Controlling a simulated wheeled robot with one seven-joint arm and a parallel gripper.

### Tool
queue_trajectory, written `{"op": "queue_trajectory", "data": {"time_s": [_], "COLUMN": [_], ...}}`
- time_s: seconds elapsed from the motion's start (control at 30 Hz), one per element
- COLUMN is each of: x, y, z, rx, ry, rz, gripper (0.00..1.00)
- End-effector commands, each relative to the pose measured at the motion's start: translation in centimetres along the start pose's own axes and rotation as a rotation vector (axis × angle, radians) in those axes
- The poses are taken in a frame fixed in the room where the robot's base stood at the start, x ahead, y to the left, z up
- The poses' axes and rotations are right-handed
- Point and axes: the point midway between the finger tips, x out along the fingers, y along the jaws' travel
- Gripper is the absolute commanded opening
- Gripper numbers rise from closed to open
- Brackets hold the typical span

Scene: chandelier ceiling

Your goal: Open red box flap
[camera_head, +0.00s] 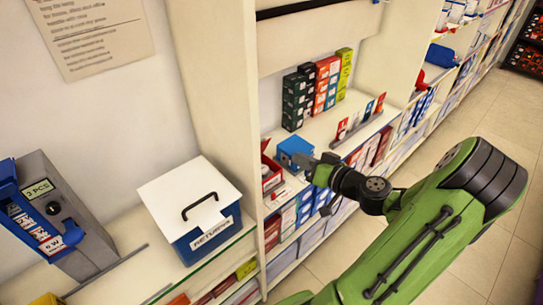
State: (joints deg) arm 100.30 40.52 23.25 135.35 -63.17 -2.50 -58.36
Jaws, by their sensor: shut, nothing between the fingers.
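A red box (272,181) stands on the shelf at the middle of the picture, close to the upright panel on its left. A small raised red part shows at its upper left; I cannot tell how far its flap is open. My gripper (299,160) reaches in from the right on my green arm. Its fingers are shut and empty, to the right of the red box and in front of a blue box (291,146). They appear apart from the red box, but the depth is hard to judge.
Stacks of dark, red, orange and green cartons (316,88) stand behind on the shelf. A blue returns box (207,240) with a white lid and a grey dispenser (52,215) stand left of the upright panel (219,100). Tiled floor (470,262) is free at right.

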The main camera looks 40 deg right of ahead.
Motion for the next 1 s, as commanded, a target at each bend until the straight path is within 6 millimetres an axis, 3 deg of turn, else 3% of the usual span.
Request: {"op": "queue_trajectory", "data": {"time_s": [0.03,0.17,0.37,0.8,1.0], "x": [0.0,-0.2,0.8,10.2,13.1], "y": [0.6,0.8,0.6,0.4,0.4], "z": [1.2,1.7,1.4,1.0,0.9], "rx": [-0.119,-0.363,-0.436,-0.432,-0.432], "ry": [0.013,0.035,0.040,0.041,0.041], "rz": [-0.002,-0.006,-0.011,-0.011,-0.008], "gripper": [0.00,0.00,0.00,0.00,0.00]}}
